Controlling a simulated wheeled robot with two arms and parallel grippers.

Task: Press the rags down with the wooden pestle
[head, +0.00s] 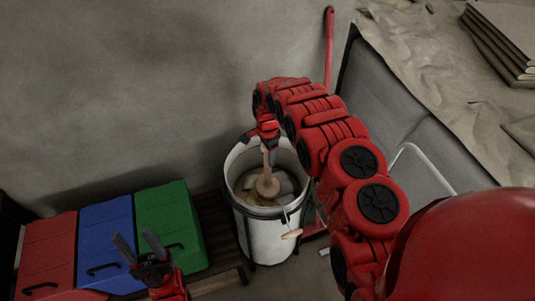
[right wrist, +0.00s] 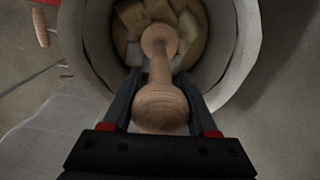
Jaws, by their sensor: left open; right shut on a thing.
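The wooden pestle (head: 267,183) hangs head down inside a white bucket (head: 262,236). My right gripper (head: 268,142) is shut on its handle above the bucket's mouth. In the right wrist view the pestle (right wrist: 161,70) runs away from between the fingers toward the rags. The rags (head: 248,186), pale and brownish pieces, lie in the bucket around the pestle's head; they also show in the right wrist view (right wrist: 190,25). I cannot tell whether the head touches them. My left gripper (head: 138,246) is open and empty, low at the front left, near the coloured boxes.
A red box (head: 45,245), a blue box (head: 105,235) and a green box (head: 172,215) stand on a dark slatted bench left of the bucket. A wall is behind. A cloth-covered surface (head: 450,75) with stacked boards (head: 500,40) is at the right. A red pole (head: 328,50) stands behind my right arm.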

